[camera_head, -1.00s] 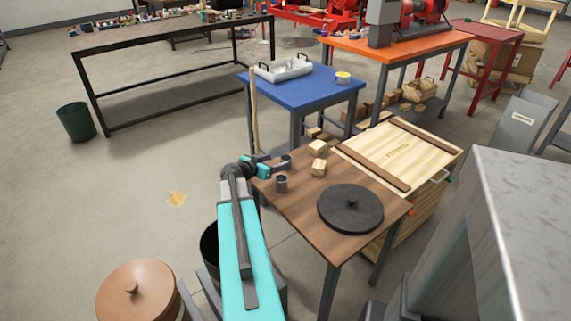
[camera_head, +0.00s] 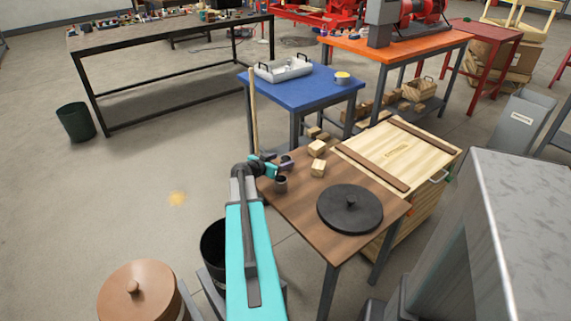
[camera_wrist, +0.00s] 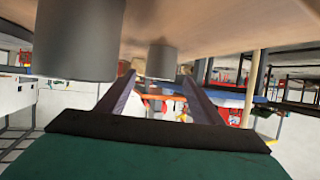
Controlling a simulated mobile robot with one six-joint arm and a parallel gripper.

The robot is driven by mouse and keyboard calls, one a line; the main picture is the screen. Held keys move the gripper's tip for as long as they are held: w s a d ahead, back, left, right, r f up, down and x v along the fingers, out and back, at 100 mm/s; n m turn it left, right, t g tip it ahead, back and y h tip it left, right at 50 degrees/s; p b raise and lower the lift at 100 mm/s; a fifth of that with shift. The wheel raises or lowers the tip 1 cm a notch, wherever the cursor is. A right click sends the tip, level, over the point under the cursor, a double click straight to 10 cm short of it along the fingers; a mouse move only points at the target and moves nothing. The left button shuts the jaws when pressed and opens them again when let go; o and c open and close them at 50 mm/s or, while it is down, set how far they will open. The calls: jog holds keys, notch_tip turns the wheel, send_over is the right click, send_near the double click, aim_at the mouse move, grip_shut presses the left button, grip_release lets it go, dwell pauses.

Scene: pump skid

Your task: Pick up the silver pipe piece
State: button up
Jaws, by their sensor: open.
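Two grey metal pipe pieces stand upright on the brown wooden table (camera_head: 305,222). The nearer piece (camera_head: 281,185) is clear of my gripper's far side; in the upside-down wrist view it looks large, left of the fingers (camera_wrist: 78,40). The other piece (camera_head: 287,160) is partly hidden by my gripper. In the wrist view this piece (camera_wrist: 161,61) shows between and beyond the two fingertips. My gripper (camera_head: 278,168) is open and low at the table's left edge. Its dark fingers (camera_wrist: 159,80) hold nothing. I cannot tell whether they touch a piece.
Wooden blocks (camera_head: 317,148) and a black round lid (camera_head: 350,208) lie on the same table. A wooden crate (camera_head: 400,150) stands against its right side. A blue table (camera_head: 300,90) is behind. The floor at left is mostly open.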

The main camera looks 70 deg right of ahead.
jog(key=shift+x, duration=0.75)
jog(key=c, duration=1.2)
jog(key=shift+r, duration=0.1)
